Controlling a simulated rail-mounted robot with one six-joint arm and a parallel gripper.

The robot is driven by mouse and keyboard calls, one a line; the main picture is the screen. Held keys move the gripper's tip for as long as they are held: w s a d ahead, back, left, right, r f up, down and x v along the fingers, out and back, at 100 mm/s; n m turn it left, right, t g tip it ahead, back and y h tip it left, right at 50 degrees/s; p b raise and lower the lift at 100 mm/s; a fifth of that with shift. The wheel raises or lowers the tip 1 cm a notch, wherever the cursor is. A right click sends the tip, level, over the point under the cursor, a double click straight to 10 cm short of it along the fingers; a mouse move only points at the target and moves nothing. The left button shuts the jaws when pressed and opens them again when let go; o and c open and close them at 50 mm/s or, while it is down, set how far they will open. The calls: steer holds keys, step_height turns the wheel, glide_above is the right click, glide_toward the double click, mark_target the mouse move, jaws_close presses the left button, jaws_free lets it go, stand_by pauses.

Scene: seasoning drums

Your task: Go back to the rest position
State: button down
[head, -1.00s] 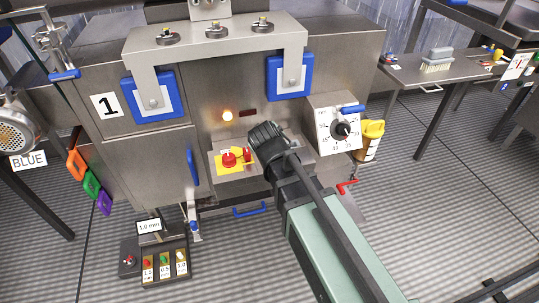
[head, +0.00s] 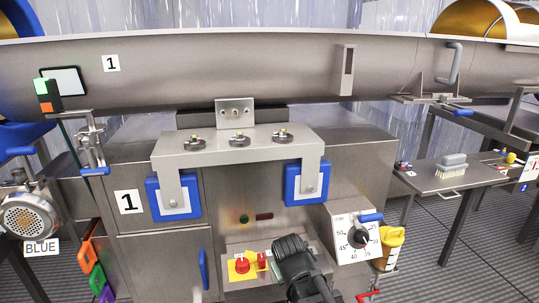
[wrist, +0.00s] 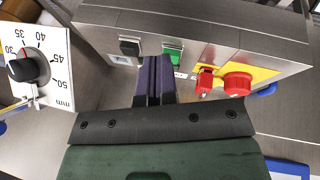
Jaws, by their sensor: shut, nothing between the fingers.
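My gripper (head: 290,245) is dark and shut, with nothing between its fingers. In the head view it is in front of the control shelf of machine 1, just right of the red stop button (head: 242,265). In the wrist view the two closed fingers (wrist: 153,66) point at the panel near a green button (wrist: 173,55) and a black switch (wrist: 130,46). A red switch (wrist: 205,80) and the red stop button on its yellow plate (wrist: 262,74) are to their right. I cannot tell whether the fingertips touch the panel. The gripper hides part of the shelf.
A thickness dial (head: 360,238) with a blue handle is right of the gripper, and a yellow container (head: 392,240) hangs beyond it. A steel bracket with blue pads (head: 237,147) is above. A long steel trough (head: 230,75) spans the back. A side table (head: 445,180) holds a brush (head: 455,165).

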steer(key=s+d+f+m+g+y, duration=0.15)
steer(key=s+d+m+g, duration=0.35)
steer(key=s+d, duration=0.5)
step_height(320, 180, up, 21)
steer(key=p, duration=2.1)
steer(key=shift+a, duration=0.1)
